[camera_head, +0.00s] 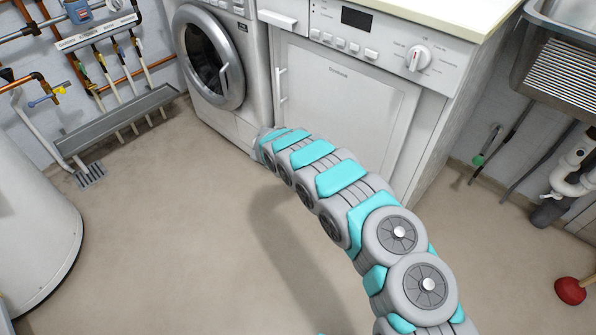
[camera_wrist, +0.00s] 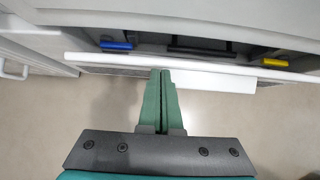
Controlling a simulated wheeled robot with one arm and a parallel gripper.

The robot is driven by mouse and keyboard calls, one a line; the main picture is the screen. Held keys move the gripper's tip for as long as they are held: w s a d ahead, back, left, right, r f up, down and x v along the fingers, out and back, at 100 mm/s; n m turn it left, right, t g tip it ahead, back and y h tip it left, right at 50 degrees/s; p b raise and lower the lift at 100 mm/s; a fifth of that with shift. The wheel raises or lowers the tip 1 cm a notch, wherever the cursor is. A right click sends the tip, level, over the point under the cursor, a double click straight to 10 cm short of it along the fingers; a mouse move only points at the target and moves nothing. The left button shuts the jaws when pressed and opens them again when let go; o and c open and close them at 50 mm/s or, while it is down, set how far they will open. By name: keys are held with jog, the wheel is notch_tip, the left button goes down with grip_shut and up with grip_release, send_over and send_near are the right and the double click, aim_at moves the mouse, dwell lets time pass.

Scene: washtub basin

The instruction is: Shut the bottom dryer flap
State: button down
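In the wrist view, the bottom flap (camera_wrist: 215,80) is a pale panel with a long white edge, standing out from the appliance front. Behind it is a dark opening with a blue tab (camera_wrist: 117,45) and a yellow tab (camera_wrist: 274,63). My gripper (camera_wrist: 162,72) has its green fingers together with nothing seen between them. The fingertips overlap the flap's white edge in the picture; I cannot tell whether they touch it. In the head view, my arm reaches to the foot of the appliances, and its far end hides the flap and fingers.
A round-door machine (camera_head: 208,58) stands left of a square-door appliance (camera_head: 345,95). A white tank (camera_head: 35,235) is at the left. A sink (camera_head: 565,50) with pipes and a red plunger (camera_head: 572,290) are at the right. The floor between is clear.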

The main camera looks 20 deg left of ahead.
jog(key=shift+w+d+r, duration=0.2)
jog(key=shift+w, duration=0.3)
jog(key=shift+w+d+r, duration=0.15)
jog(key=shift+w+d, duration=0.05)
jog(key=shift+w, duration=0.25)
jog(key=shift+w+d+r, duration=0.2)
jog(key=shift+w, duration=0.3)
jog(key=shift+w+d, duration=0.1)
jog(key=s+a, duration=0.2)
jog(key=s, duration=0.2)
jog(key=w+d+r, duration=0.1)
jog(key=w+r, duration=0.2)
jog(key=r, duration=0.6)
jog(key=shift+d+r+b, duration=0.15)
jog(key=shift+d+b, duration=0.05)
jog(key=shift+b, duration=0.1)
